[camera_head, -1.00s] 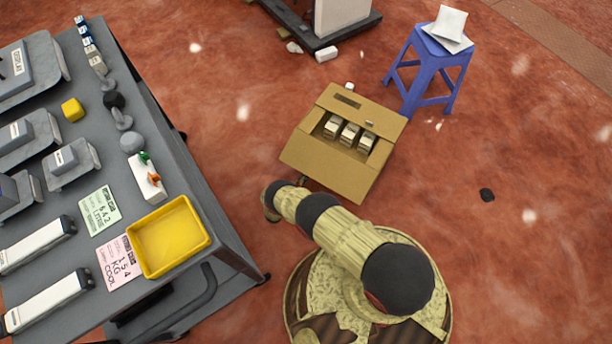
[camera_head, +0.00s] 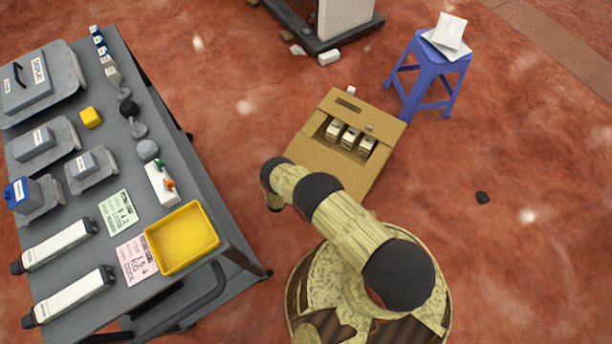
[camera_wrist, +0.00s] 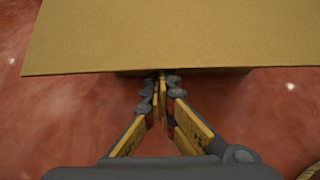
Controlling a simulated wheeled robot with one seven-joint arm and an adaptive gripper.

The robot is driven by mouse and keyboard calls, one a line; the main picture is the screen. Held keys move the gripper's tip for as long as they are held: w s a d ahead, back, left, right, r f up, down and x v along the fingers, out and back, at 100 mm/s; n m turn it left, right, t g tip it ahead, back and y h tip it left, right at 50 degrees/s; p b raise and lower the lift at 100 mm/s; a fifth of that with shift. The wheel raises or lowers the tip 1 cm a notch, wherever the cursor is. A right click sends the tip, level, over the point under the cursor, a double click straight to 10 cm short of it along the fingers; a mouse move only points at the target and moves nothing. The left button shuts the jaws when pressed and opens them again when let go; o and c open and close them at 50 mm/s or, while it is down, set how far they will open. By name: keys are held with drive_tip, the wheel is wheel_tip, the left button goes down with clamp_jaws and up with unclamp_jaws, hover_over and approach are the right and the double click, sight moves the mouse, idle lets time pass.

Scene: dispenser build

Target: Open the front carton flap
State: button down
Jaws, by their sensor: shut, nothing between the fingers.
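The cardboard carton (camera_head: 345,139) stands on the red floor in the head view, with several small white-and-dark packs (camera_head: 350,137) inside. Its front flap (camera_head: 330,166) slopes outward on the side towards me, partly hidden behind my arm. In the wrist view the flap (camera_wrist: 160,38) spans the top as a wide tan panel, with its straight lower edge across the picture. My gripper (camera_wrist: 160,82) is shut and empty. Its fingertips are at the flap's edge and seem to reach just under it; I cannot tell whether they touch. In the head view the gripper is hidden behind my arm.
A grey table (camera_head: 205,190) with a yellow tray (camera_head: 182,238), cards and devices stands at the left. A blue stool (camera_head: 430,72) with white papers stands behind the carton at the right. A dark base (camera_head: 320,35) with a white block is at the back. Floor at the right is mostly clear.

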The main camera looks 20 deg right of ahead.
drive_tip(key=r+p, duration=0.1)
drive_tip(key=r, duration=0.1)
drive_tip(key=r+g+y+p, duration=0.1)
drive_tip(key=a+r+y+p, duration=0.1)
drive_tip(key=r+p, duration=0.1)
drive_tip(key=shift+s+r+g, duration=0.3)
drive_tip(key=shift+g, duration=0.1)
drive_tip(key=shift+f, duration=0.1)
idle(0.3)
wheel_tip(320, 180, down, 4)
drive_tip(key=b, duration=0.5)
drive_tip(key=p+v, duration=0.3)
drive_tip(key=v, duration=0.7)
drive_tip(key=shift+s+a+p, duration=0.2)
drive_tip(key=shift+a+p, duration=0.05)
drive_tip(key=shift+p, duration=0.1)
